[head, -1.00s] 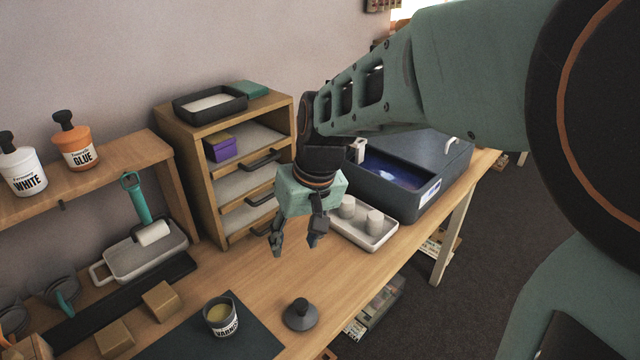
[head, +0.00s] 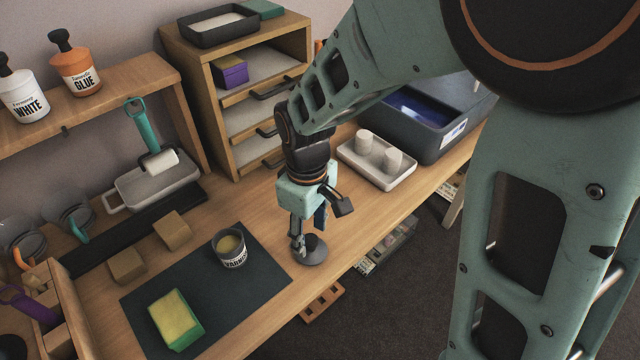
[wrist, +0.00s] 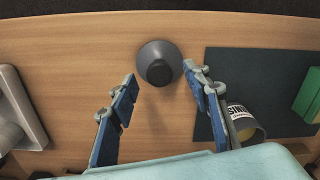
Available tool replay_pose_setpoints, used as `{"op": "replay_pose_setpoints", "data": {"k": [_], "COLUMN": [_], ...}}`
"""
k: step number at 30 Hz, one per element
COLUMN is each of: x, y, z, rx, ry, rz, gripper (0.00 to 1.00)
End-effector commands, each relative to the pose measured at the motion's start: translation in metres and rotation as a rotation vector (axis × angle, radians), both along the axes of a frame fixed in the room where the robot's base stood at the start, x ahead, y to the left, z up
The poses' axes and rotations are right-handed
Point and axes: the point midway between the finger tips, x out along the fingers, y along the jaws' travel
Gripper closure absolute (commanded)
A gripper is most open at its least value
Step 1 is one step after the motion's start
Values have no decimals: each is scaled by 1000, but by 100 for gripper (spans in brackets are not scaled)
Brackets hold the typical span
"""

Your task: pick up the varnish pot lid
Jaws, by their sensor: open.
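The varnish pot lid (head: 313,251) is a dark grey disc with a raised knob, lying on the wooden table near its front edge. In the wrist view the lid (wrist: 159,64) shows from above, just beyond and between my fingertips. My gripper (head: 318,228) is open and empty, pointing down above the lid; one finger overlaps it in the head view. In the wrist view the blue-padded fingers of my gripper (wrist: 158,80) are spread wide. The open varnish pot (head: 232,254) stands upright on the dark mat, left of the lid; it also shows in the wrist view (wrist: 244,128).
The dark mat (head: 262,290) also bears a yellow and green sponge block (head: 176,318). A white tray (head: 399,178) with two pale cylinders stands to the right. Drawers (head: 240,120) and a dark box (head: 440,125) stand behind. The table edge is close to the lid.

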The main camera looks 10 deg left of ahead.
Motion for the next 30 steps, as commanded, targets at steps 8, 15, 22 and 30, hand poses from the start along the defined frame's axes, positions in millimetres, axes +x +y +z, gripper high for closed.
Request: {"op": "replay_pose_setpoints", "data": {"k": [8,15,22,30], "x": [0,0,0,0], "y": [0,0,0,0], "z": [-29,-28,-28,-28], "rx": [1,0,1,0], "ry": [0,-1,0,-1], "rz": [-1,-1,-1,-1], "gripper": [56,61,87,92]}}
